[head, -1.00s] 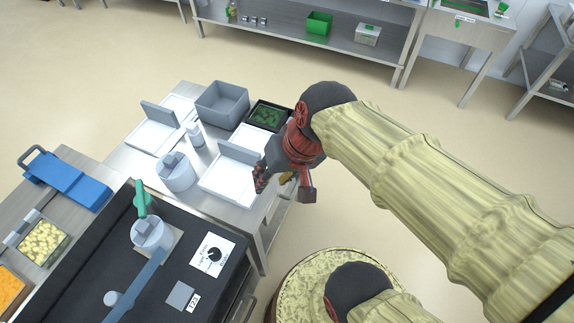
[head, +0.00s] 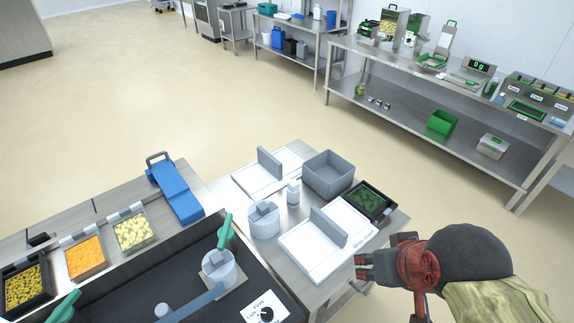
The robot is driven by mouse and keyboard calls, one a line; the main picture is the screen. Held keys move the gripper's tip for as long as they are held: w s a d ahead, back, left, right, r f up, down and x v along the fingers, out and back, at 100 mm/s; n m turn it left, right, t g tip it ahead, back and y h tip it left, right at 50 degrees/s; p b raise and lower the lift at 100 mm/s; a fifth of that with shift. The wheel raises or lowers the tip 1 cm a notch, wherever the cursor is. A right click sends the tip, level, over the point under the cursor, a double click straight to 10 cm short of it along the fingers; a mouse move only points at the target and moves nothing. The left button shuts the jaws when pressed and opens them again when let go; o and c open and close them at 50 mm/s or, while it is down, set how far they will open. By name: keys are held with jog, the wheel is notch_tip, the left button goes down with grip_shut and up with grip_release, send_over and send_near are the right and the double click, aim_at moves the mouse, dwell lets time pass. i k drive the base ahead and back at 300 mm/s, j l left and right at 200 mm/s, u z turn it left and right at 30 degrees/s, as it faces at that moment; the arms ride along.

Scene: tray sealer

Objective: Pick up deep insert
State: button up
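Two white flat plates with a grey upright panel each lie on the steel table: one at the back (head: 250,182) and one at the front right (head: 305,262). I cannot tell whether either is the deep insert, as no readable label marks it. My gripper (head: 366,266), with dark fingers and a red body, hangs at the right edge of the table, just right of the front plate. It seems to hold nothing. I cannot tell how far its fingers are apart or how high it is above the table.
A grey bin (head: 329,176), a dark tray with green contents (head: 367,203), a white bottle (head: 293,193) and a grey-white round container (head: 264,221) share the table. A black-topped machine (head: 165,270) adjoins it at left. Open floor separates it from the back shelves (head: 410,115).

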aim_at(260, 178)
jog(key=l+z, duration=0.1)
jog(key=z, duration=0.55)
jog(key=i+l+z, duration=0.35)
jog(key=i+l, duration=0.25)
jog(key=l, duration=0.3)
jog(key=i+l+z, duration=0.4)
jog(key=i+l, duration=0.3)
jog(key=i+l+u, duration=0.15)
jog(key=i, duration=0.35)
jog(key=i+l+u, duration=0.15)
jog(key=i, duration=0.3)
jog(key=i+l+u, duration=0.15)
jog(key=i, duration=0.35)
jog(key=i+j+u, duration=0.25)
jog(key=u, duration=0.2)
jog(key=i+j+u, duration=0.15)
jog(key=i+u, duration=0.95)
jog(key=u, duration=0.2)
jog(key=i+l+u, duration=0.2)
jog(key=u, duration=0.2)
jog(key=i+j+u, duration=0.1)
jog(key=i+u, duration=1)
jog(key=i+j+u, duration=0.3)
jog(key=i, duration=0.25)
